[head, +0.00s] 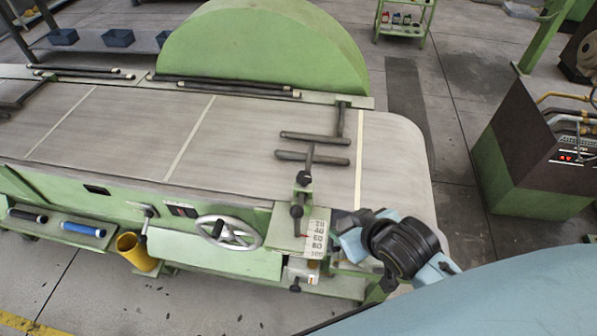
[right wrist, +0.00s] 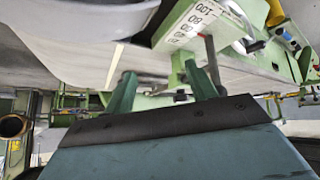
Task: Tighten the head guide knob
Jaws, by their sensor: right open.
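The green machine's guide bracket (head: 287,228) carries a white number scale (head: 317,240) and dark knobs. One knob (head: 304,178) is at the rear of the bracket, and another (head: 297,211) stands on its top. No label shows which one is the head guide knob. My right gripper (head: 343,222) is just right of the scale, its fingers largely hidden in the head view. In the right wrist view its two green fingers (right wrist: 160,69) are apart with nothing between them. A dark rod (right wrist: 212,60) is beside the right finger, near the scale (right wrist: 197,22). My left gripper is out of view.
Dark guide bars (head: 313,158) lie over the grey machine table (head: 250,130). A handwheel (head: 229,233) and a yellow cup (head: 136,252) are along the front. A green and brown cabinet (head: 535,150) stands at the right, with open floor between.

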